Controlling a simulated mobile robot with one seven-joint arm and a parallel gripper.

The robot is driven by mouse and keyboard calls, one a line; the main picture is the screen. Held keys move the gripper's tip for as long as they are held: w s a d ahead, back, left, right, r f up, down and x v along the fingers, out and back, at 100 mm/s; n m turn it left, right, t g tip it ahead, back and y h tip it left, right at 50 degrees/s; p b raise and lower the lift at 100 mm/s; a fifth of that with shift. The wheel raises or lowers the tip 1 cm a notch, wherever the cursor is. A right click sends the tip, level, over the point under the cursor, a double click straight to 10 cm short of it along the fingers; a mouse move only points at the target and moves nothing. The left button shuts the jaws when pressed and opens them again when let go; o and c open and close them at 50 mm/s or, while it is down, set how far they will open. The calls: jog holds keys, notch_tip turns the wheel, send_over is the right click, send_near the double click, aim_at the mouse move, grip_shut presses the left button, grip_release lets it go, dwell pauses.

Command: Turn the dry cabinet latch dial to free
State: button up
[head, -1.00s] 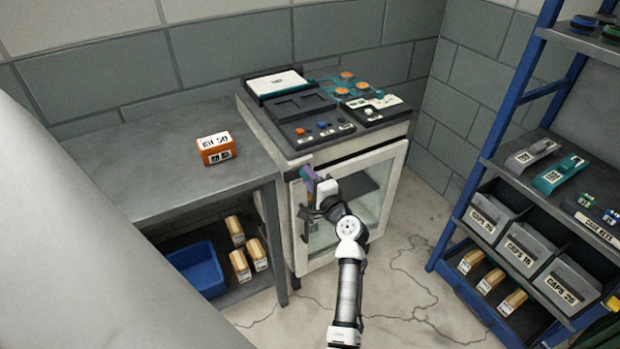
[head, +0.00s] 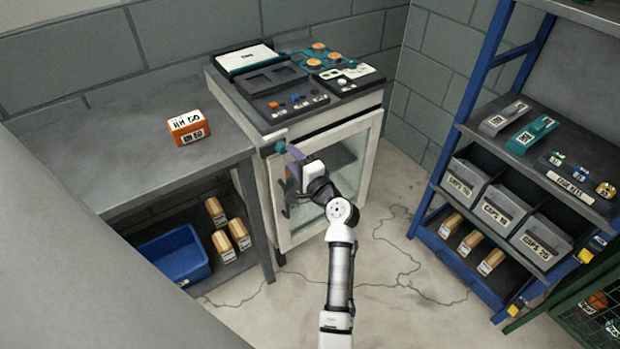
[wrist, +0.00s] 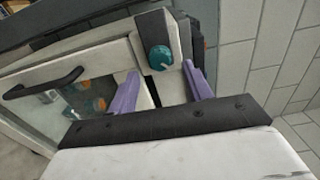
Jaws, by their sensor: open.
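The dry cabinet (head: 325,180) is a white unit with a glass door and a dark handle (wrist: 45,83). Its latch dial is a round teal knob (wrist: 160,57) on a dark plate near the top corner of the door; in the head view the dial (head: 281,147) shows just beyond my gripper. My gripper (head: 292,152) has purple fingers and is in front of the cabinet's upper left. In the wrist view my gripper (wrist: 163,87) is open, its fingers apart with the dial ahead, between their lines. No contact with the dial shows. The dial's markings are not readable.
A grey bench (head: 120,150) with an orange box (head: 188,127) stands left of the cabinet. A blue bin (head: 175,257) and wooden blocks sit beneath it. A blue shelf rack (head: 470,90) with grey bins stands right. The floor (head: 400,270) between is clear.

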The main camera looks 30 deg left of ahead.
jog(key=b+v, duration=0.2)
jog(key=v, duration=0.8)
